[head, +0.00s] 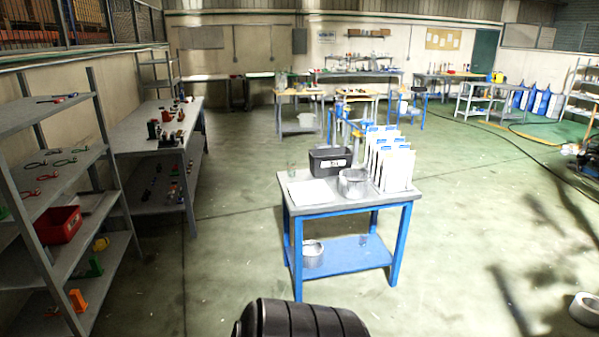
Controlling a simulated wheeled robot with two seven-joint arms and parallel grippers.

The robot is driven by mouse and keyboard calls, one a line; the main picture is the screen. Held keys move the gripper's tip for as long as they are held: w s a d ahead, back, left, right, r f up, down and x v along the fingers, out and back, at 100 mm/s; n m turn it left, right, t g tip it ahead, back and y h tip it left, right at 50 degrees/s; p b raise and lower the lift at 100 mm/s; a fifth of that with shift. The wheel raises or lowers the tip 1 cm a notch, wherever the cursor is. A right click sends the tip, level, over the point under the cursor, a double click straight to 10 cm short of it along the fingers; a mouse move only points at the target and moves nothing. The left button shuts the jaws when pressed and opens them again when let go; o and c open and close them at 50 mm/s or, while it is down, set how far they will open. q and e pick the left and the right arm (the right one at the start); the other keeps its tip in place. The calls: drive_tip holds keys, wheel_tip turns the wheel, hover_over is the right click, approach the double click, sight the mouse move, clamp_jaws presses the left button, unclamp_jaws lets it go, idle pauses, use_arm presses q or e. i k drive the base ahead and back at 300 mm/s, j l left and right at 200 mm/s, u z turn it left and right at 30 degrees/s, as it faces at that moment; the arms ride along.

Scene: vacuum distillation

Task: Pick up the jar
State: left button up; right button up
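A blue-legged table (345,207) stands ahead of me, a few steps off. On its top is a round grey see-through container (353,183), near the front edge. A small clear glass vessel (291,171) stands at the table's back left. A similar round grey container (312,254) sits on the table's blue lower shelf (350,254). I cannot tell which of these is the jar. Neither of my grippers is in view.
The table also holds a black bin (329,160), a white sheet (312,192) and upright white-and-blue packets (391,165). Grey shelving (60,187) and a workbench (150,140) line the left. The floor (235,225) around the table is clear.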

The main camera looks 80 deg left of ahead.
sight(292, 169)
drive_tip(key=u, duration=2.85)
drive_tip(key=i+z, duration=0.1)
drive_tip(key=i, duration=0.35)
drive_tip(key=i+j+z, duration=0.15)
drive_tip(key=i, duration=0.35)
drive_tip(key=i+j+z, duration=0.1)
drive_tip(key=i, duration=0.35)
drive_tip(key=i+j+z, duration=0.1)
drive_tip(key=i, duration=0.35)
drive_tip(key=i+j+z, duration=0.15)
drive_tip(key=i, duration=0.3)
drive_tip(key=j, duration=0.1)
